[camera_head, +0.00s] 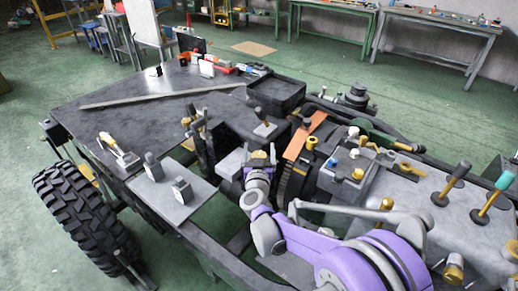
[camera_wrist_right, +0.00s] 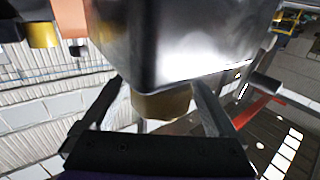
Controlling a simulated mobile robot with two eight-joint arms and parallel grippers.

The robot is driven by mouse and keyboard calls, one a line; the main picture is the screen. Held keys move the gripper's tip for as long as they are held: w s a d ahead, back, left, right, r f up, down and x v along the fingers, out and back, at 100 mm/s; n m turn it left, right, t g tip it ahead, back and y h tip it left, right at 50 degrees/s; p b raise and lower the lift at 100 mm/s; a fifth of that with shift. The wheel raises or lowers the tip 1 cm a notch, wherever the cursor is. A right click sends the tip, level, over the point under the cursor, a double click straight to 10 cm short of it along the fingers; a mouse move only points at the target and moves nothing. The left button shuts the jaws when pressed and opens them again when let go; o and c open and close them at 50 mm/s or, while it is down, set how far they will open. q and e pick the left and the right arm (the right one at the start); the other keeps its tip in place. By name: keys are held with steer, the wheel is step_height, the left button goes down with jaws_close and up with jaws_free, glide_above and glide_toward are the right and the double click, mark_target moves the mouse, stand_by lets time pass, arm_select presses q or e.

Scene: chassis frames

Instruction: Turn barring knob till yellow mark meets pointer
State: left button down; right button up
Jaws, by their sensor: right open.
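A brass, faceted knob (camera_wrist_right: 160,104) sticks out from a grey metal block (camera_wrist_right: 180,45) in the right wrist view. It looks like the barring knob. My right gripper (camera_wrist_right: 157,88) is open, with one finger on each side of the knob; I cannot tell whether either finger touches it. In the head view my right gripper (camera_head: 259,160) is at the chassis middle, left of the orange band, with a bit of brass showing at its tip. I cannot make out the yellow mark or the pointer. My left gripper is not in view.
An orange band (camera_head: 304,137) and a dark ribbed wheel stand close right of the gripper. Upright dark posts (camera_head: 200,135) rise to its left. A grey plate (camera_head: 172,196) with small blocks lies at left. Several T-handled tools stand at right.

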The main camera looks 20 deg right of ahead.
steer(key=c, duration=1.4)
steer(key=shift+o, duration=0.2)
steer(key=shift+w+r+n+y, duration=0.1)
steer(key=shift+n+y, duration=0.5)
steer(key=shift+y, duration=0.3)
steer(key=shift+a+t, duration=0.15)
steer(key=shift+t, duration=0.15)
steer(key=shift+a+y, duration=0.1)
steer(key=shift+y, duration=0.2)
steer(key=o, duration=1.4)
steer(key=shift+c, duration=0.2)
steer(key=s+a, duration=0.1)
steer(key=s, duration=0.9)
steer(key=shift+s+a+b, duration=0.3)
steer(key=shift+s+a, duration=0.05)
